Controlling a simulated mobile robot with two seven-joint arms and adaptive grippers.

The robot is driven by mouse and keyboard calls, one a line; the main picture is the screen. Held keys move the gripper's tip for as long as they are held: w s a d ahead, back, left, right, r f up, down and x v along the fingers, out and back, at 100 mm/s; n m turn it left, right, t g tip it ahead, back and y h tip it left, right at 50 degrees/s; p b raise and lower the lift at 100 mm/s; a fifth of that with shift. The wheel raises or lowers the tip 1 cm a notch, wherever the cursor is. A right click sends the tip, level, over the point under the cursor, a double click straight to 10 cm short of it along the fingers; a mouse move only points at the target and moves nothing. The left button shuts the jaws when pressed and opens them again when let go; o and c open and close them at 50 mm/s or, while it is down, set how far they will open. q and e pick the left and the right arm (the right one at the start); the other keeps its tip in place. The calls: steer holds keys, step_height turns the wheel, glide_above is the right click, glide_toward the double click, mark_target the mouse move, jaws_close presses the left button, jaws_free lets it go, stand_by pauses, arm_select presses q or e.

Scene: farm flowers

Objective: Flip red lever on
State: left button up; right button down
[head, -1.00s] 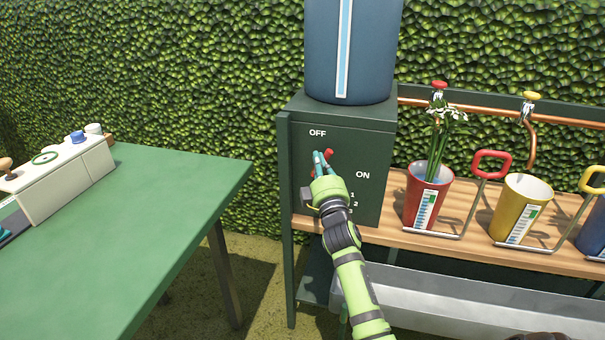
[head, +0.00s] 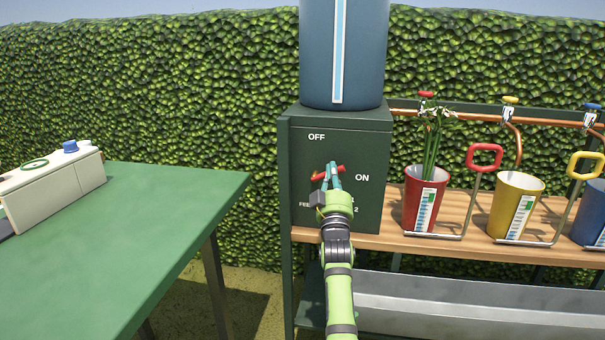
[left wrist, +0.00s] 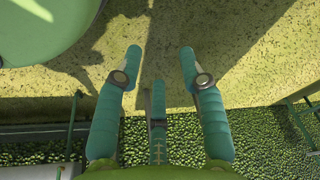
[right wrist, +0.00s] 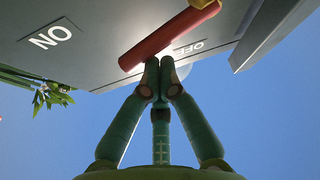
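The red lever (head: 341,169) is on the front of a dark green box (head: 365,205) marked OFF at the top and ON at the right. It lies close to level, its right end toward ON. My right gripper (head: 332,168) is at the lever and partly covers it. In the right wrist view the lever (right wrist: 165,37) runs just past the fingertips, which are drawn together with no visible gap. They look in contact with its side, not around it. My left gripper (left wrist: 160,50) is open and empty over the ground, outside the head view.
A blue tank (head: 343,50) stands on the box. To the right, a wooden shelf (head: 390,239) holds a red cup (head: 412,208) with white flowers and a yellow cup (head: 510,190). A metal trough (head: 450,305) is below. A green table (head: 150,215) stands left.

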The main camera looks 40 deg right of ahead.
arm_select(q)
steer(key=w+d+r+t+h+b, duration=0.1)
steer(key=w+d+r+t+b, duration=0.1)
steer(key=w+r+t, duration=0.3)
step_height(320, 180, up, 3)
steer(key=shift+w+d+r+m+b, duration=0.2)
steer(key=shift+w+d+m+b, duration=0.2)
steer(key=shift+w, duration=0.75)
arm_select(e)
steer(key=m+g+h, duration=0.1)
steer(key=m, duration=0.1)
steer(key=f+m+g+h, duration=0.1)
steer(key=m, duration=0.1)
steer(key=f+m+g+h, duration=0.1)
steer(key=m, duration=0.2)
steer(key=shift+s+d+h, duration=0.3)
steer(key=shift+d, duration=0.05)
